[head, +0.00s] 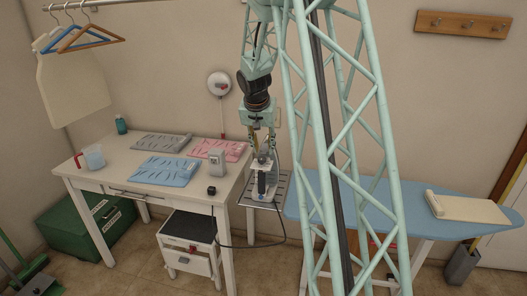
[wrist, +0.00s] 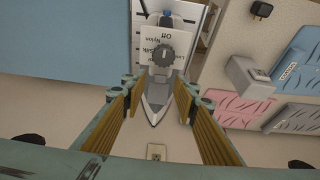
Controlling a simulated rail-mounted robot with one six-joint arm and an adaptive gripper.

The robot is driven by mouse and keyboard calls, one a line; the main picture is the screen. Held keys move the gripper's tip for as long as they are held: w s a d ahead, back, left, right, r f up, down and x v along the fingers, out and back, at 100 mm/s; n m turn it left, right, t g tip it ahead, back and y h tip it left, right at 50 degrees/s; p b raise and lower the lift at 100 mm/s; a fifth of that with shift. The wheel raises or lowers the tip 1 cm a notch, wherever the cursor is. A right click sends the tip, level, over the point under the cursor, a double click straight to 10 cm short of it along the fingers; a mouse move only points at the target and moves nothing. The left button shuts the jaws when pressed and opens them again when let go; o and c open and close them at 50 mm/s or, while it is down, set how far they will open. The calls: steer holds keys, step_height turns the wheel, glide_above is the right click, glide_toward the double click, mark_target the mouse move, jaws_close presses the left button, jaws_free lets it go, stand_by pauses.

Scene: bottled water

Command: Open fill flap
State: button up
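The iron (head: 262,184) is pale with a blue part and stands on a grey slatted rest (head: 282,186) between the table and the ironing board. In the wrist view the iron (wrist: 157,104) shows its pointed nose between my fingers, with a grey dial and a lettered plate above it. My gripper (head: 260,143) is close above the iron. In the wrist view my gripper (wrist: 155,90) is open, its two fingers apart on either side of the nose, with nothing held. I cannot make out the fill flap or its state.
The white table (head: 118,182) at left holds folded grey, blue and pink cloths (head: 218,149), a jug (head: 94,157) and a grey box (head: 217,161). A black cord hangs near the rest. The blue ironing board (head: 390,212) lies right, beyond my lattice column.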

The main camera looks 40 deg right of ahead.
steer(key=shift+x, duration=0.75)
steer(key=shift+c, duration=0.8)
steer(key=c, duration=0.4)
